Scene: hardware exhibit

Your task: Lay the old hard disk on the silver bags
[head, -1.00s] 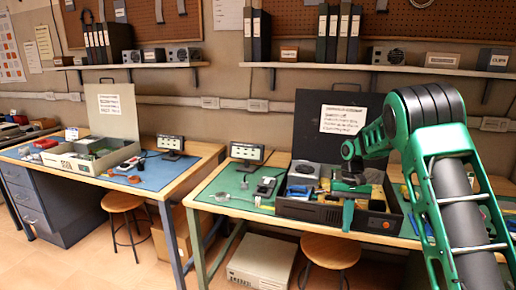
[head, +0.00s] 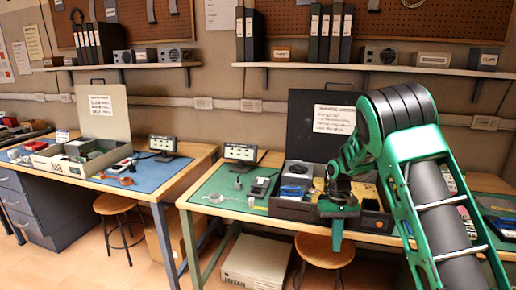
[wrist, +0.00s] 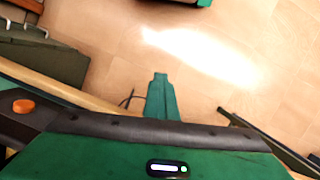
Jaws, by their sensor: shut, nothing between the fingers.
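My gripper (head: 337,238) is shut and empty, pointing down in front of the open black case (head: 290,211) on the right bench. In the wrist view its green fingers (wrist: 160,92) are together, with floor behind them. The case holds a grey metal unit (head: 297,171), a blue piece and yellow pieces; my arm hides part of the inside. I cannot tell whether the grey unit is the old hard disk. I cannot make out the silver bags for certain. Small dark and silvery items lie on the green mat (head: 222,187) left of the case.
A small screen (head: 240,152) stands behind the mat. The left bench bears a blue mat (head: 150,178) and an open beige case (head: 62,165). A stool (head: 325,250) and a pale computer box (head: 255,260) are below the right bench. The case's raised lid (head: 305,125) stands behind.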

